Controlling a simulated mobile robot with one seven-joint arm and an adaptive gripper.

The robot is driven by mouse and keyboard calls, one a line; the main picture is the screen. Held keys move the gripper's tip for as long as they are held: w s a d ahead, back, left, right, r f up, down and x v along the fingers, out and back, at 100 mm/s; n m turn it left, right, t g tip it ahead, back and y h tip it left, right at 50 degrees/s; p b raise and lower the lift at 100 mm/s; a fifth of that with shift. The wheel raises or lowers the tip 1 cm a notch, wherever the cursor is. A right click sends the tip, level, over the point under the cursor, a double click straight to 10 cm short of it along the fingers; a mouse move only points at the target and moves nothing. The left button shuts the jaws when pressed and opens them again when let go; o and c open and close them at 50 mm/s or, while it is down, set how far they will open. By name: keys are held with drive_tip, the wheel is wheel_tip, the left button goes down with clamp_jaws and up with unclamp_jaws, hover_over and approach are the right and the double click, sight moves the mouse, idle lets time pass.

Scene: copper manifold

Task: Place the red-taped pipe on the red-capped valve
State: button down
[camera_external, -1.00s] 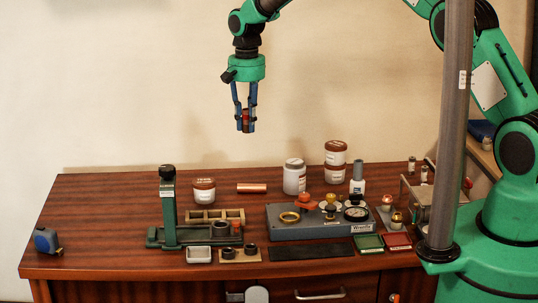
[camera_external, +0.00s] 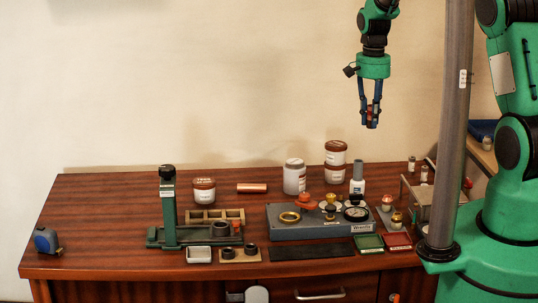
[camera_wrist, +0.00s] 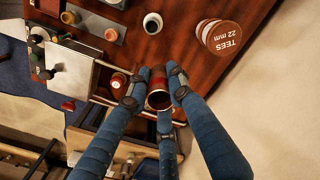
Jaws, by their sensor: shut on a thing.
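My gripper (camera_external: 370,122) is high above the right part of the bench, pointing down. It is shut on the red-taped pipe (camera_external: 373,113), a short copper-coloured piece with a red band. In the wrist view the pipe (camera_wrist: 159,100) sits upright between the fingers, with its open end toward the camera. A fitting with an orange-red cap (camera_external: 387,201) stands on a small grey strip at the right. An orange-red knob (camera_external: 309,204) sits on the grey "Wrenlo" unit (camera_external: 290,229). I cannot tell which is the red-capped valve.
A green pad (camera_external: 368,242) and a red pad (camera_external: 397,241) lie at the front. A dark green press (camera_external: 168,210) stands at the left. A vertical pole (camera_external: 455,120) rises at the right.

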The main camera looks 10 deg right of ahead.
drive_tip(key=s+d+m, duration=0.1)
drive_tip(key=s+d, duration=0.3)
drive_tip(key=d, duration=0.4)
drive_tip(key=s+d+m, duration=0.2)
drive_tip(key=s+d, duration=0.1)
drive_tip(key=d, duration=0.5)
drive_tip(key=shift+s+f, duration=0.15)
drive_tip(key=shift+f, duration=1.25)
drive_tip(key=shift+s+f, duration=0.15)
drive_tip(key=shift+f, duration=1.2)
drive_tip(key=shift+f+b, duration=0.7)
drive_tip(key=shift+f, duration=2.4)
drive_tip(key=shift+f, duration=0.15)
drive_tip(key=shift+f+b, duration=0.45)
drive_tip(key=shift+f, duration=1.25)
drive_tip(key=shift+f, duration=0.2)
drive_tip(key=c, duration=1.6)
unclamp_jaws()
